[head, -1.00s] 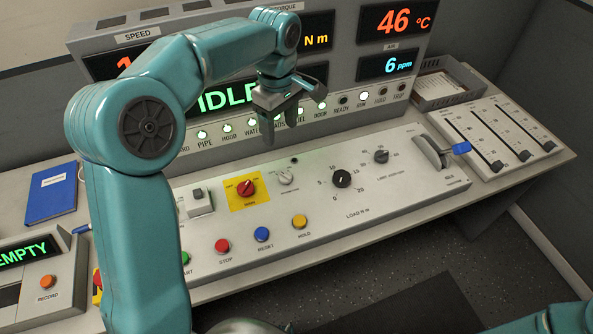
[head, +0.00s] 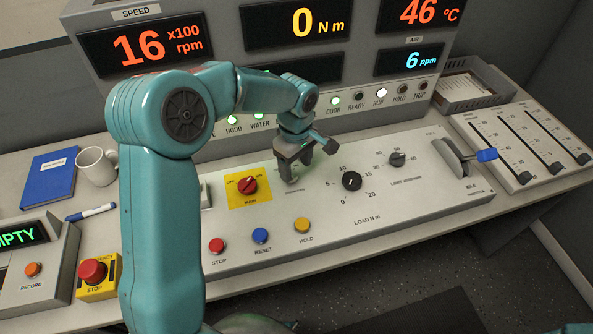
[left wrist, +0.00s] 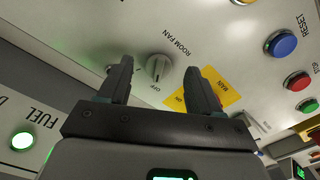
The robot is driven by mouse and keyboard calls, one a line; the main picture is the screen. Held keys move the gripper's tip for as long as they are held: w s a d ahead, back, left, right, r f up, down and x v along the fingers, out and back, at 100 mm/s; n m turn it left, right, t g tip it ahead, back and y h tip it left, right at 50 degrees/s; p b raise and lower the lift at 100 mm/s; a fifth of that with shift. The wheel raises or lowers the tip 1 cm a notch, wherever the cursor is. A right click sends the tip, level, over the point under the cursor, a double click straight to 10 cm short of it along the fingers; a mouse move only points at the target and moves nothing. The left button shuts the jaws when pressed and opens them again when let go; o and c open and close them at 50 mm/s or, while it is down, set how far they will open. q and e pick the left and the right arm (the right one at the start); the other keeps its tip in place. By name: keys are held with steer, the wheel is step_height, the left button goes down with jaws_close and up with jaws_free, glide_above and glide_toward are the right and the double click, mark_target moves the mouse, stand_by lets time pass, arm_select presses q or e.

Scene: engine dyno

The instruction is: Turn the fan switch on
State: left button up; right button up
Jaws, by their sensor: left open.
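The fan switch (left wrist: 158,67) is a small grey knob on the console, labelled ROOM FAN in the left wrist view. Its ridge lies towards the OFF label. My left gripper (head: 308,163) is open and points down at the console, between the red main switch and the load dial in the head view. There it covers most of the fan switch. In the left wrist view the knob appears between the two fingertips, with no contact visible. My right gripper is out of view.
The red main switch (head: 247,186) on its yellow plate is close left of the gripper. The load dial (head: 351,181) is to its right. Stop (head: 217,245), reset (head: 260,235) and hold (head: 303,225) buttons line the front. The display panel (head: 230,60) rises behind.

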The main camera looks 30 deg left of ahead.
mark_target(295, 176)
arm_select(q)
steer(key=f, duration=0.3)
steer(key=shift+s+a, duration=0.2)
steer(key=shift+w+d+f, duration=0.1)
steer(key=shift+w+f, duration=0.05)
steer(key=shift+w, duration=0.05)
steer(key=shift+s, duration=0.15)
steer(key=c, duration=1)
steer(key=shift+c, duration=0.2)
